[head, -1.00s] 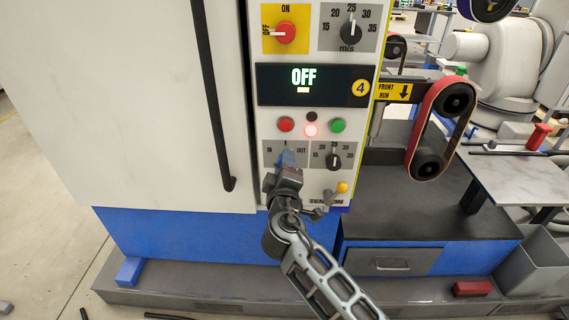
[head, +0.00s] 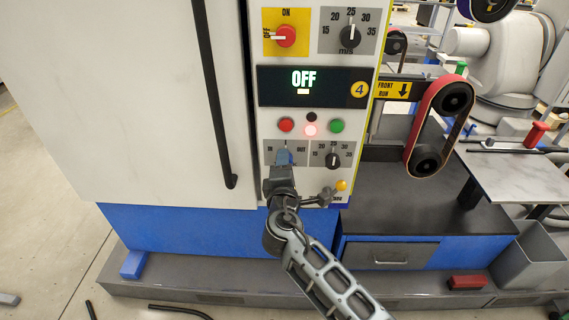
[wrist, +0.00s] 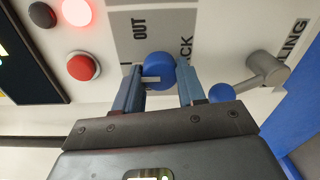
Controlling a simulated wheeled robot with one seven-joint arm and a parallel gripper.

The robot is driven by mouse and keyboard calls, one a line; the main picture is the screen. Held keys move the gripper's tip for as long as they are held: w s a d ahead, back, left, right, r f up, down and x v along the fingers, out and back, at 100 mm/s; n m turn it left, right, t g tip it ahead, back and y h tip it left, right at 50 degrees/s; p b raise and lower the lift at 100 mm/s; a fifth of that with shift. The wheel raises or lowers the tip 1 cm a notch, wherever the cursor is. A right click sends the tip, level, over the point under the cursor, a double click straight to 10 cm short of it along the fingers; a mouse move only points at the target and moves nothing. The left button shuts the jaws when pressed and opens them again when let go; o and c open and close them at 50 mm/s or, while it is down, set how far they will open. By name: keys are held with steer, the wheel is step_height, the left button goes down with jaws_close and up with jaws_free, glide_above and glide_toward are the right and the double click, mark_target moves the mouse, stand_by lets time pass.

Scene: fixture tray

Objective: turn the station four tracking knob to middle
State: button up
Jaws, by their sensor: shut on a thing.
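The tracking knob (wrist: 160,66) is a round blue knob with a white pointer bar, on a grey plate marked IN and OUT. In the wrist view the pointer lies toward the picture's left, which is up on the panel, roughly along the tick between IN and OUT. My gripper (wrist: 160,86) has one blue finger on each side of the knob and is shut on it. In the head view my gripper (head: 284,158) covers the knob at the IN/OUT plate (head: 269,149). A number 4 badge (head: 360,89) marks this station.
A speed dial (head: 333,161) is just right of my gripper. Red (head: 286,125) and green (head: 337,126) buttons sit above. A lever with a blue ball (wrist: 222,92) is close to my fingers in the wrist view.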

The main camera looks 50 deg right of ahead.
stand_by(0.3)
steer(key=o, duration=1.1)
steer(key=shift+c, duration=0.2)
steer(key=shift+a, duration=0.1)
steer(key=b+v, duration=0.1)
steer(key=v, duration=0.6)
steer(key=shift+s+a, duration=0.25)
steer(key=shift+f, duration=0.1)
steer(key=s+a+f+m+t+y, duration=0.1)
steer(key=s+a+f+y, duration=0.35)
steer(key=s, duration=0.35)
steer(key=s+a+f+t+y, duration=0.1)
steer(key=s+a+f+y, duration=0.4)
steer(key=s, duration=0.3)
steer(key=s+a+r+m+t+y, duration=0.1)
steer(key=s+a+r+m+y, duration=0.1)
steer(key=s+r, duration=0.5)
steer(key=s+a+r+m+y, duration=0.2)
steer(key=s+a+r+m, duration=0.3)
steer(key=s, duration=0.4)
step_height(320, 180, up, 3)
steer(key=shift+s+f+m+t, duration=0.1)
steer(key=shift+s+m+t, duration=0.25)
steer(key=shift+m, duration=0.45)
